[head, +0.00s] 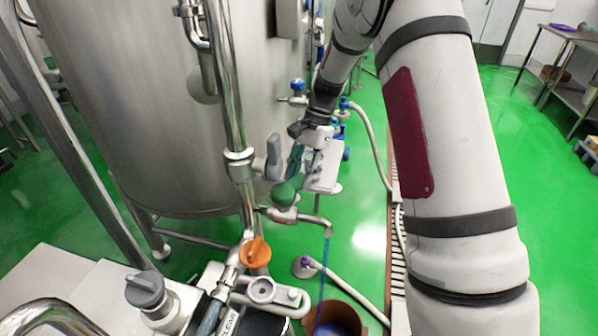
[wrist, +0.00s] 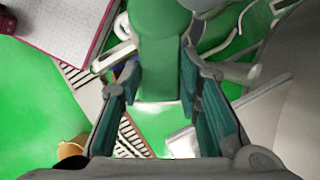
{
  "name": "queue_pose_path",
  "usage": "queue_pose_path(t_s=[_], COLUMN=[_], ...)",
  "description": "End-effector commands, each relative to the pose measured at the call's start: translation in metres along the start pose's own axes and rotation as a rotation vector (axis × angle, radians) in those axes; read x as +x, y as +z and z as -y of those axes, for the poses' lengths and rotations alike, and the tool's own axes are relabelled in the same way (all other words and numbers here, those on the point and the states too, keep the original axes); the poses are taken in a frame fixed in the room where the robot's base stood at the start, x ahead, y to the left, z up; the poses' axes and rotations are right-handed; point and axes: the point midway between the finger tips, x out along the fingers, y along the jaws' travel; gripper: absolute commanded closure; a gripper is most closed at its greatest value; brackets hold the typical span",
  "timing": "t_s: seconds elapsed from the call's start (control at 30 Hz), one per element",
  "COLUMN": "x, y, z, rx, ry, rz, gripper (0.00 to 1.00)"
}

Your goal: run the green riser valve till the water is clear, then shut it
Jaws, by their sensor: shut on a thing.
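The green valve handle (head: 287,193) sits on a short steel pipe at the foot of the riser, beside the tank. My gripper (head: 296,166) reaches down to it from above and is shut on it. In the wrist view the green handle (wrist: 162,45) stands between the teal finger pads of my gripper (wrist: 160,75). A blue stream of water (head: 323,275) runs from the downturned spout (head: 314,220) into a brown bucket (head: 368,322). The bucket holds blue liquid.
An orange valve handle (head: 255,252) and a grey knob (head: 145,289) are nearby at lower left. A grey lever (head: 273,157) stands left of my gripper. The large steel tank (head: 130,100) fills the left. A pale hose (head: 345,288) lies right of the stream.

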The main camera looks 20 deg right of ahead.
Motion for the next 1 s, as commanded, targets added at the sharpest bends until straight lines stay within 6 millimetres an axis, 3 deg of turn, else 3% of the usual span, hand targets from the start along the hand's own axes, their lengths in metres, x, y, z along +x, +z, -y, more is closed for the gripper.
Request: queue_pose_path(t_s=[0.43, 0.47, 0.53, 0.87, 1.0], x=[0.0, 0.0, 0.0, -0.001, -0.013], y=[0.0, 0.0, 0.0, 0.0, -0.001], z=[-0.001, -0.001, -0.001, -0.001, 0.0], rx=[0.012, 0.012, 0.011, 0.011, 0.011], ry=[-0.006, -0.006, -0.005, -0.005, -0.007], rz=[-0.001, -0.001, -0.001, -0.001, -0.002], gripper=[1.0, 0.64, 0.48, 0.48, 0.48])
